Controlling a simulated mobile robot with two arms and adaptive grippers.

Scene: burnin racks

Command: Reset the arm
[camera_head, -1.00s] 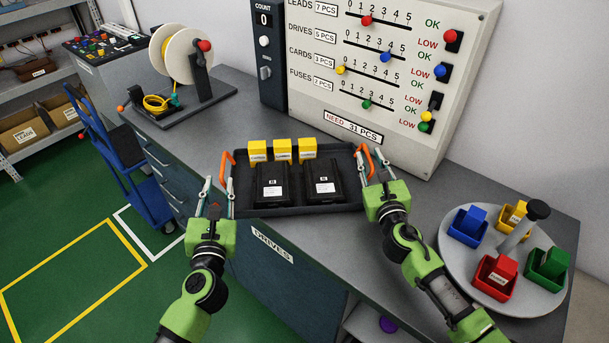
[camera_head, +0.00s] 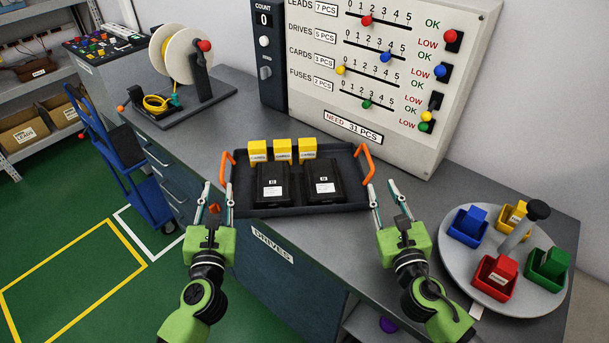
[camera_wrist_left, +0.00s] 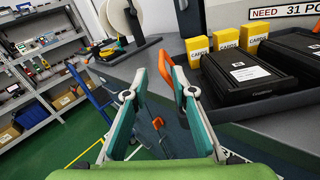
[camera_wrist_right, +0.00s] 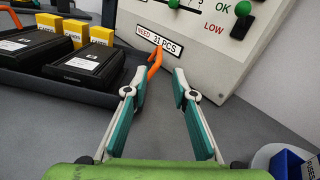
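My left gripper (camera_head: 217,188) is in front of the left end of the black tray (camera_head: 300,208); in the left wrist view (camera_wrist_left: 153,75) its fingers are apart with nothing held. My right gripper (camera_head: 382,192) is in front of the tray's right end; in the right wrist view (camera_wrist_right: 160,78) its fingers are apart and empty. The tray sits on the grey bench, with orange handles (camera_head: 364,163) at both ends. It holds two black drives (camera_head: 272,183) and three yellow card boxes (camera_head: 283,150).
A turntable (camera_head: 460,262) with coloured bins stands at the right. A white count board (camera_head: 400,90) stands behind the tray. A cable spool (camera_head: 180,65) is at the back left. A blue cart (camera_head: 130,170) stands on the floor at the left.

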